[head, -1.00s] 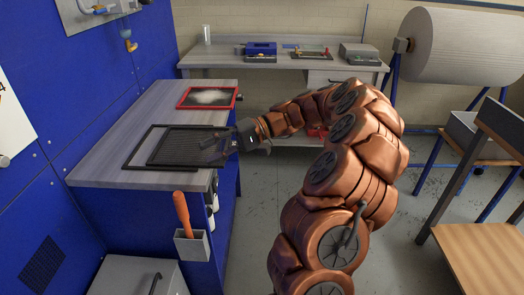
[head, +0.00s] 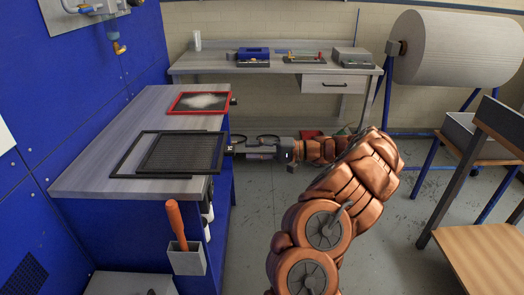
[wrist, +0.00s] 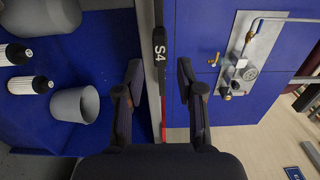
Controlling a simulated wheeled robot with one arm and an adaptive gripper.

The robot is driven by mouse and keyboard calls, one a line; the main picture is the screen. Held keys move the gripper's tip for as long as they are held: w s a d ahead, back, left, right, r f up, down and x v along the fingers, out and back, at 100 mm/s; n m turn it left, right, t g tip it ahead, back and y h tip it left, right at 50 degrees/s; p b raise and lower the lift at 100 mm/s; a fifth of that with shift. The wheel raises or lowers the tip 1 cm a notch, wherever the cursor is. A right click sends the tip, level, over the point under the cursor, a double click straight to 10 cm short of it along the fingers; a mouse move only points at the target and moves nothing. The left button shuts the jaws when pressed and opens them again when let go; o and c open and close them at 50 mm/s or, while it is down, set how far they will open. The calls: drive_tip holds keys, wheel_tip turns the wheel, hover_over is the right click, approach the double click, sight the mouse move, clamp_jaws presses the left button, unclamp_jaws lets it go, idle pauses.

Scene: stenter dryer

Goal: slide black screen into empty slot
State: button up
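The black screen (head: 182,153) lies flat on the grey counter, partly over a larger thin black frame (head: 126,163) that shows at its left and bottom; I cannot tell whether that frame is the empty slot. In the wrist view a black tab marked S4 (wrist: 160,55) sits edge-on between the fingertips. My gripper (head: 240,149) is at the screen's right edge, by its small handle. In the wrist view my gripper (wrist: 158,88) is open, with a gap between each finger and the tab.
A red-framed screen (head: 198,102) with white lint lies further back on the counter (head: 85,176). An orange-handled tool (head: 176,222) stands in a holder on the counter's front. A blue wall (head: 95,85) borders the left.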

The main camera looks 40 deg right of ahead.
sight(230, 148)
drive_tip(key=shift+x, duration=3.65)
drive_tip(key=shift+c, duration=0.2)
clamp_jaws()
drive_tip(key=shift+r+p, duration=0.5)
drive_tip(key=shift+r, duration=1)
drive_tip(key=shift+s+d, duration=0.1)
